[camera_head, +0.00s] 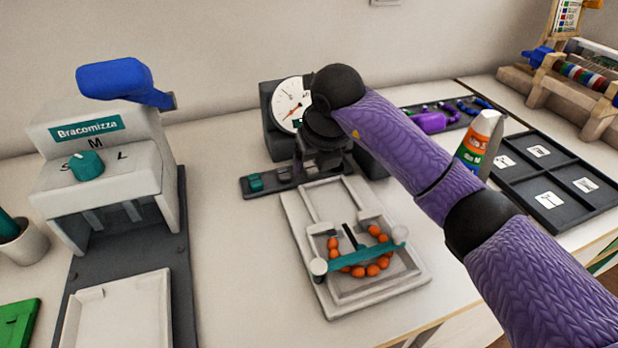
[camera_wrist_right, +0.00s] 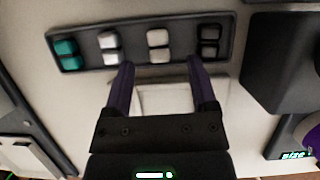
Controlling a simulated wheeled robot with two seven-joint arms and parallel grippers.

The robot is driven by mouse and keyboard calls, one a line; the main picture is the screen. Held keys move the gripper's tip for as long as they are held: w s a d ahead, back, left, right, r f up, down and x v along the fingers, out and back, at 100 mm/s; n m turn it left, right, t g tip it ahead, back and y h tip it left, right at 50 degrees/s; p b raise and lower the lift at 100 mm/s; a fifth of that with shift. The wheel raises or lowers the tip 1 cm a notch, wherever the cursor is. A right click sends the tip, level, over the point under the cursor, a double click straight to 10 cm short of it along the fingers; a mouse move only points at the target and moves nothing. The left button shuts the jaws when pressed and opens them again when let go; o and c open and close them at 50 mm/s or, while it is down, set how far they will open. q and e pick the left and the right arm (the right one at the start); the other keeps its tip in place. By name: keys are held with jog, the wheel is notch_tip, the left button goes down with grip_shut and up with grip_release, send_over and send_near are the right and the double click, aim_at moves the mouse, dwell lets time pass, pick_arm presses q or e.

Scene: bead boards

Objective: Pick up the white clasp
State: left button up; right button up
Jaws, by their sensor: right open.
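The white clasp pieces (camera_wrist_right: 109,49) lie as a pair in a dark narrow tray (camera_wrist_right: 80,62), between teal pieces (camera_wrist_right: 66,54) and beige pieces (camera_wrist_right: 158,46). In the head view the tray (camera_head: 246,194) is behind the bead board, with the teal pieces (camera_head: 256,181) at its left end. My right gripper (camera_wrist_right: 160,68) is open and empty, its fingertips near the tray's edge. The beige pieces sit ahead of the gap; the white ones are left of it, by the left fingertip. In the head view my right gripper (camera_head: 318,158) hangs over the tray, partly hiding it.
A bead board (camera_head: 340,300) with a curved row of orange beads (camera_head: 372,270) stands in front of the tray. A dial gauge (camera_head: 290,104) is close behind my gripper. A "Bracomizza" machine (camera_head: 140,150) is at left; a glue bottle (camera_head: 478,145) and black compartment tray (camera_head: 525,200) at right.

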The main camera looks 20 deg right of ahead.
aim_at(314, 171)
jog(key=shift+x, duration=1.1)
pick_arm(q)
jog(key=shift+s+f, duration=0.35)
jog(key=shift+f, duration=0.15)
pick_arm(e)
jog(key=shift+r, duration=0.1)
pick_arm(q)
jog(key=shift+s, duration=0.1)
pick_arm(e)
grip_shut()
pick_arm(q)
jog(key=r+p, duration=0.2)
jog(key=w+r+p, duration=0.1)
jog(key=r+p, duration=0.1)
jog(key=shift+w+r, duration=0.1)
jog(key=shift+w, duration=0.05)
pick_arm(e)
notch_tip(314, 171, up, 10)
